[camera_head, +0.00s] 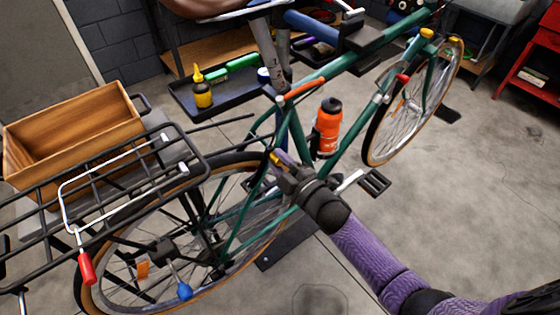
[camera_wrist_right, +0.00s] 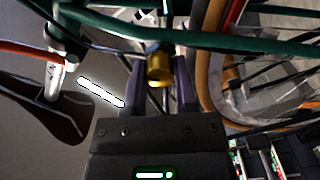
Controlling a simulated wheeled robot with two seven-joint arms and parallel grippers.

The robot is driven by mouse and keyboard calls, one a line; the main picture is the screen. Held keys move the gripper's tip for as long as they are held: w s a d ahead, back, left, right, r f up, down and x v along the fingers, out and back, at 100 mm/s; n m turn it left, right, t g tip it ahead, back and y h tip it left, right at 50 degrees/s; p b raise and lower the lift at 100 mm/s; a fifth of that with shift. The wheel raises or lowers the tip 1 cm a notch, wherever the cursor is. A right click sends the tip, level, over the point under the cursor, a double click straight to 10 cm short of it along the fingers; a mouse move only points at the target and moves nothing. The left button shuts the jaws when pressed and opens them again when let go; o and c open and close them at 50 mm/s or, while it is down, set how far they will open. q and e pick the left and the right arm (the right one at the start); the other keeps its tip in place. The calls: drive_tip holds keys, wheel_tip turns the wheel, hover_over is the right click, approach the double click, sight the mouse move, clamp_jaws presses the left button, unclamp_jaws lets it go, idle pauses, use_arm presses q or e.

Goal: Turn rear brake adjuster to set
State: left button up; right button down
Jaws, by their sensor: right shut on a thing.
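The green bike (camera_head: 340,68) stands across the middle of the head view, its rear wheel (camera_head: 92,289) at the lower left. The rear brake adjuster (camera_wrist_right: 159,70), a small yellow barrel, sits between my right gripper's two purple fingers in the right wrist view. My right gripper (camera_head: 279,157) reaches in from the lower right to the frame just above the rear tyre, shut on the adjuster. The adjuster is mostly hidden by the fingers in the head view. My left gripper is not in view.
A black rear rack (camera_head: 110,205) with a red-handled wire bail (camera_head: 86,268) is at left, beside an open wooden box (camera_head: 75,125). An orange bottle (camera_head: 328,125) sits in the frame near the gripper. A dark tray (camera_head: 235,93) lies behind.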

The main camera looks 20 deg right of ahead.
drive_tip(key=shift+f+n, duration=0.1)
drive_tip(key=shift+n, duration=1)
drive_tip(key=shift+c, duration=2)
unclamp_jaws()
drive_tip(key=p+v, duration=0.1)
drive_tip(key=v, duration=0.9)
drive_tip(key=shift+p, duration=0.3)
